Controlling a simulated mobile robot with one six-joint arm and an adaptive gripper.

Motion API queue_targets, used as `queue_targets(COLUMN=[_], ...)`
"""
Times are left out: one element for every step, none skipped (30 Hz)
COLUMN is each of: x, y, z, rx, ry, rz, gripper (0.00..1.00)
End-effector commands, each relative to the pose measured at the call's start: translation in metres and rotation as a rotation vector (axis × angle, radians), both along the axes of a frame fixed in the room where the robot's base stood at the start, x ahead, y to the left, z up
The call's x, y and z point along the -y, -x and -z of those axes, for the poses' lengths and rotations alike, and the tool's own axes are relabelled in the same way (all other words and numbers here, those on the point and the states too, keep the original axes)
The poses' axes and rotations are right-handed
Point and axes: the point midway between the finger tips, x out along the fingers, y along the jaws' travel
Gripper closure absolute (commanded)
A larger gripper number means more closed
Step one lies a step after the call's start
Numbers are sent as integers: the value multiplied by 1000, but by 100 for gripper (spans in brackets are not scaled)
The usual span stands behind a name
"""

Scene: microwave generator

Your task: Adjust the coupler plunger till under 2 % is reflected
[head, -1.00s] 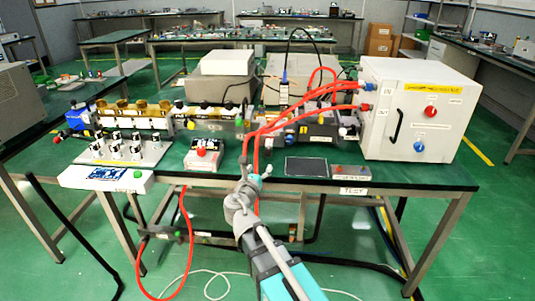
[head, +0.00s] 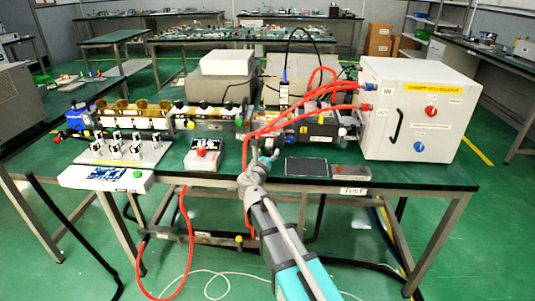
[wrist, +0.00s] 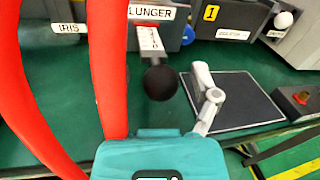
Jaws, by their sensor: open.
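The coupler plunger shows in the wrist view as a black ball knob (wrist: 160,83) on a pale graduated rod (wrist: 150,38), below a label ending in "LUNGER" (wrist: 150,12). My gripper (head: 264,156) is at the bench's front edge, before the waveguide line. In the wrist view one grey finger (wrist: 208,98) stands right of the knob, apart from it. The other finger is hidden behind the red hoses. The gripper is open and nothing is held. The rod's scale is too small to read. In the head view my arm and the hoses hide the knob.
Red hoses (wrist: 108,60) hang close to the gripper's left side. An "IRIS" label (wrist: 69,28) is at the left. A dark flat pad (wrist: 236,100) lies on the bench to the right. A white cabinet (head: 410,85) stands at the right. A blue display (head: 107,173) is front left.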

Motion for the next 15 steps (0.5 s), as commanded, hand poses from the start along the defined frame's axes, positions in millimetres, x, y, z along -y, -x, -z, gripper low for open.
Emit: queue_targets(x=[0,0,0,0,0,0,0,0,0,0,0,0,0,0,0], y=[0,0,0,0,0,0,0,0,0,0,0,0,0,0,0], z=[0,0,0,0,0,0,0,0,0,0,0,0,0,0,0], rx=[0,0,0,0,0,0,0,0,0,0,0,0,0,0,0], ry=[0,0,0,0,0,0,0,0,0,0,0,0,0,0,0], rz=[0,0,0,0,0,0,0,0,0,1,1,1,1,1,0], gripper=[22,22,22,25,31,38,44,50,57,63,68,76,81,87,94])
